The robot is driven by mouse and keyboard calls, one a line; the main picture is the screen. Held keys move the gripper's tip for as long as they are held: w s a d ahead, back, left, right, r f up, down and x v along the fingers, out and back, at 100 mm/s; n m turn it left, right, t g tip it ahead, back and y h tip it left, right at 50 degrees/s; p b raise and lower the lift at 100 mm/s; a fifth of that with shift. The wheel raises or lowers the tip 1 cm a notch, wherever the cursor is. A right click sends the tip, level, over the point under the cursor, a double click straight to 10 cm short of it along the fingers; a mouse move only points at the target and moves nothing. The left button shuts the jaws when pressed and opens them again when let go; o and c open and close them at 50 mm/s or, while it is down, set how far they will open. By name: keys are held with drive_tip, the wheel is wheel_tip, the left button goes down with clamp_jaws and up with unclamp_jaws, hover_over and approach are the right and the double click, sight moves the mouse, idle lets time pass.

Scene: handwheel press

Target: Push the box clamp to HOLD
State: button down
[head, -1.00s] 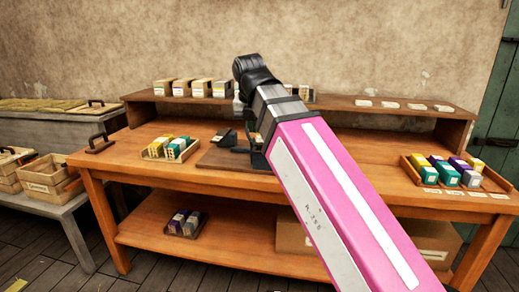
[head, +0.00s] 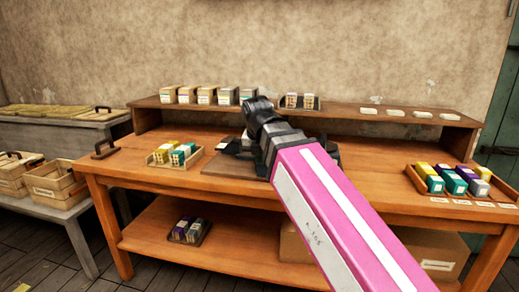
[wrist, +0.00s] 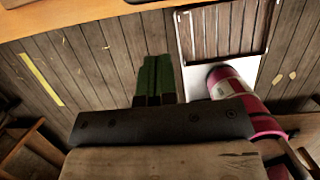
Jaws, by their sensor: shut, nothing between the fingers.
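The handwheel press sits on a brown board (head: 222,168) at the middle of the workbench in the head view. Most of it is behind my pink arm; a small dark part (head: 229,146) shows to the left of the arm. I cannot make out the box clamp or its HOLD position in either view. My gripper (wrist: 157,75) shows in the wrist view as two green fingers side by side, shut and empty, with floor boards behind them. In the head view my gripper is hidden behind the arm. No contact with the press can be seen.
A tray of boxes (head: 152,159) stands left of the board, and another tray (head: 412,178) at the bench's right end. Several boxes stand on the raised shelf (head: 150,102).

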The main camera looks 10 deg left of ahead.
drive_tip(key=shift+w+d+f, duration=0.1)
drive_tip(key=shift+w+f, duration=0.15)
drive_tip(key=shift+w, duration=0.45)
drive_tip(key=shift+w+a+f, duration=0.1)
drive_tip(key=shift+w+f, duration=0.15)
drive_tip(key=shift+w, duration=0.4)
drive_tip(key=shift+w+d+f, duration=0.1)
drive_tip(key=shift+w+f, duration=0.15)
drive_tip(key=shift+w, duration=0.45)
